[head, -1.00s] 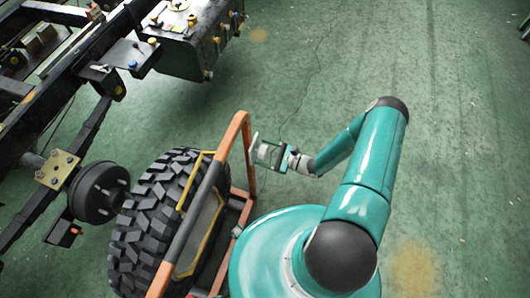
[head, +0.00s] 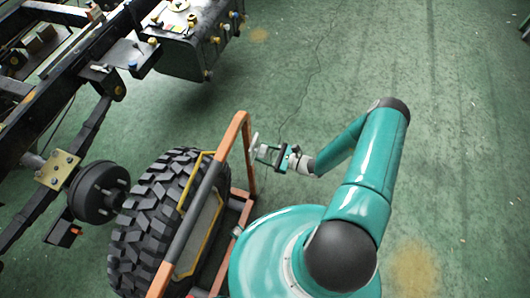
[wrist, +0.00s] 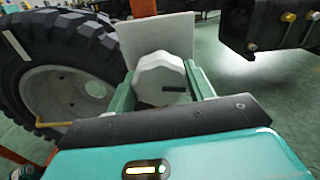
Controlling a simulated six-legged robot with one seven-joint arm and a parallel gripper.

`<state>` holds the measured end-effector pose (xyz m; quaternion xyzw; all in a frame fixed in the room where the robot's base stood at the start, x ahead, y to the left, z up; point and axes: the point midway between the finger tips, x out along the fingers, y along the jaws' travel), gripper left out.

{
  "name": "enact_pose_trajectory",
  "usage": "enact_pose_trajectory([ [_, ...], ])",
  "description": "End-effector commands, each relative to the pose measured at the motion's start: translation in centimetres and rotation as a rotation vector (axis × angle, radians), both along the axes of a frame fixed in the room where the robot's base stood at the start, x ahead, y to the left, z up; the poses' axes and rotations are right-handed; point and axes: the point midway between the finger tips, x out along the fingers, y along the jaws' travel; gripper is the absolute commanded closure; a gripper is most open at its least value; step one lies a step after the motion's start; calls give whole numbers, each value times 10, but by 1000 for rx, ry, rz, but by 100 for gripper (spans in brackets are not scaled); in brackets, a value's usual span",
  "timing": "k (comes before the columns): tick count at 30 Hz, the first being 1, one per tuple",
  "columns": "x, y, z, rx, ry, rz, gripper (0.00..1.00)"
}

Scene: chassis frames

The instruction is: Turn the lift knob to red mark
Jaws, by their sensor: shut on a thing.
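The lift knob (wrist: 157,72) is a pale, many-sided knob with a short dark bar on its face. It sits in front of a pale grey plate (wrist: 160,35) in the wrist view. My gripper (head: 264,153) is shut on the knob, with one teal finger on either side of it. In the head view the plate shows as a thin pale piece (head: 254,144) beside the orange frame (head: 240,130), and the knob is mostly hidden by the fingers. I cannot make out a red mark in either view.
A large knobbly tyre (head: 155,215) leans within the orange frame, left of my gripper. A black vehicle chassis (head: 65,90) with a dark box (head: 185,50) and a wheel hub (head: 98,192) fills the left side. The green floor to the right is clear.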

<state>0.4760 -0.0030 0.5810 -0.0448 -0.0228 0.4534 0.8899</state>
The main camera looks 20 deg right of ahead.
Motion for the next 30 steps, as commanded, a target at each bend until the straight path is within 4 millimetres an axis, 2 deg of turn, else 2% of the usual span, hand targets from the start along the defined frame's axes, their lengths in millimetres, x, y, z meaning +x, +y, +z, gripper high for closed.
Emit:
enact_pose_trajectory([
  [21, 1, 0, 0, 372, 511, 0, 70],
  [30, 1, 0, 0, 479, 658, 0, 70],
])
